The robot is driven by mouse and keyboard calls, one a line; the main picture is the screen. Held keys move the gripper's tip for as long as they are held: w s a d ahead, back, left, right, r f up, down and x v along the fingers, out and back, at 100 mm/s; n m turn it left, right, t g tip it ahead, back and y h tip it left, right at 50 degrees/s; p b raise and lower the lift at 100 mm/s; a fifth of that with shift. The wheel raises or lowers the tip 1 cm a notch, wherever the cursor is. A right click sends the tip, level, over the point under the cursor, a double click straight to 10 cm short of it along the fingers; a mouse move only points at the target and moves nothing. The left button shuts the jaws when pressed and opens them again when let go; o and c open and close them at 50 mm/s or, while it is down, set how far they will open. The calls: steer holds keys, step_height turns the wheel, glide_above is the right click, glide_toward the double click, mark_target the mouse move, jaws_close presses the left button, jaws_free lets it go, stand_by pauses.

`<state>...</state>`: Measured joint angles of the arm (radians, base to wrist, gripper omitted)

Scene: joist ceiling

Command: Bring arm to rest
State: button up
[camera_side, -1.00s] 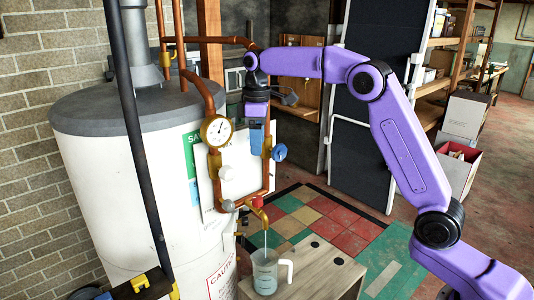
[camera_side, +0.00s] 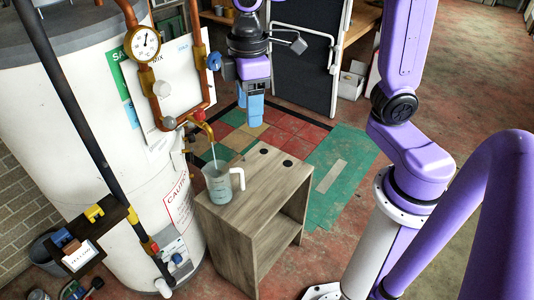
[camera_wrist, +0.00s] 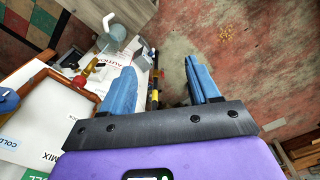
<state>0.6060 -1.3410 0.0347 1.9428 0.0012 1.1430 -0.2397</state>
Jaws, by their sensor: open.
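My gripper (camera_side: 252,108) hangs with its blue fingers pointing down, right of the copper pipe loop (camera_side: 208,88), apart from the pipes and above the floor mat. In the wrist view the fingers (camera_wrist: 160,78) stand wide apart with nothing between them. My purple arm is raised and bent on the right of the side view. A clear jug (camera_side: 217,186) with a white handle stands upright on the wooden stand (camera_side: 262,190). A thin stream runs from the brass tap (camera_side: 207,130) into it. A red knob (camera_side: 199,115) sits by the tap and a blue knob (camera_side: 214,61) higher up.
The white tank (camera_side: 80,130) with its gauge (camera_side: 142,43) fills the left. A black post (camera_side: 72,100) stands before it. A dark panel (camera_side: 302,60) and shelving are behind. The floor (camera_side: 310,265) right of the stand is clear.

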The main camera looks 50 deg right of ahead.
steer(key=s+d+f, duration=0.3)
steer(key=s, duration=0.5)
steer(key=s+d+f+n, duration=0.1)
steer(key=s+d+f, duration=0.2)
steer(key=s, duration=0.5)
steer(key=shift+s+d, duration=0.4)
steer(key=shift+d, duration=0.15)
steer(key=shift+r, duration=0.1)
stand_by(0.7)
